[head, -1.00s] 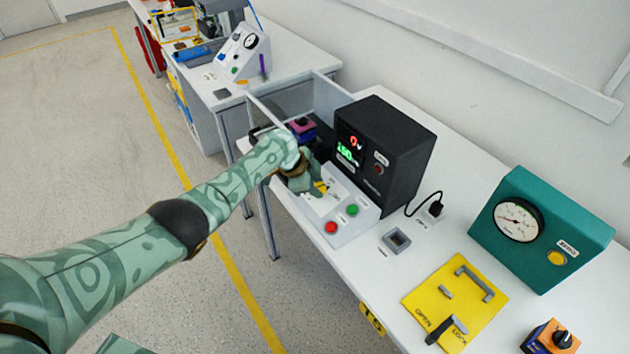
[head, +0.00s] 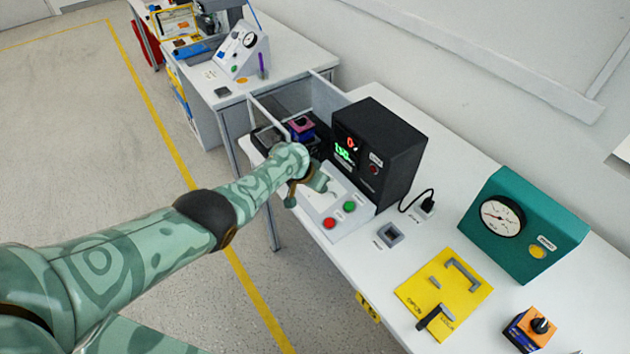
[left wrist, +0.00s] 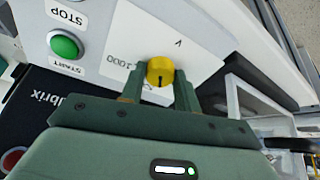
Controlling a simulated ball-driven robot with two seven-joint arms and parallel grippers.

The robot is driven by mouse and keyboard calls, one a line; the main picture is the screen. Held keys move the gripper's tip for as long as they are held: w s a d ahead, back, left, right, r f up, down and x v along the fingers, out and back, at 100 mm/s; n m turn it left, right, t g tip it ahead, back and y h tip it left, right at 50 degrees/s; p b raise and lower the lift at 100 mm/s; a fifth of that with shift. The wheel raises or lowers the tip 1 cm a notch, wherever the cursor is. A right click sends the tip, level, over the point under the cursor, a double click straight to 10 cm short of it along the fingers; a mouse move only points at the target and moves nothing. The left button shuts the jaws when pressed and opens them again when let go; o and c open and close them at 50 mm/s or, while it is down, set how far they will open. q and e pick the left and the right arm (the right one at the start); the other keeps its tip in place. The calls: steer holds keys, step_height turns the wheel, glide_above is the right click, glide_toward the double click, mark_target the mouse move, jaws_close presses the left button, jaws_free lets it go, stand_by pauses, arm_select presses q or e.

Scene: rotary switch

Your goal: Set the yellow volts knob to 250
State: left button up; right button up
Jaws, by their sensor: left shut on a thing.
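The yellow volts knob (left wrist: 160,69) is on the white sloped panel (left wrist: 110,25) and has a dark pointer mark. My left gripper (left wrist: 160,78) has a finger on each side of it and is shut on it. Beside the knob I read a "1000" label and a "V"; other scale marks are hidden or unclear. In the head view my left gripper (head: 318,183) is at the panel and hides the knob. The black box (head: 385,150) behind has a green display (head: 344,155) that seems to read 150, with a red digit above. My right gripper is not in view.
Red (head: 329,223) and green (head: 349,206) buttons sit close to the gripper on the panel. A clear-walled enclosure (head: 330,95) stands behind. A yellow plate (head: 425,285) with handles and a teal gauge box (head: 540,225) are to the right on the white table.

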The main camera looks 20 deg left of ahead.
arm_select(q)
steer(key=n, duration=0.4)
steer(key=shift+d+y, duration=0.1)
steer(key=shift+y, duration=0.3)
steer(key=shift+n+y, duration=0.4)
steer(key=shift+n, duration=1.9)
steer(key=o, duration=0.7)
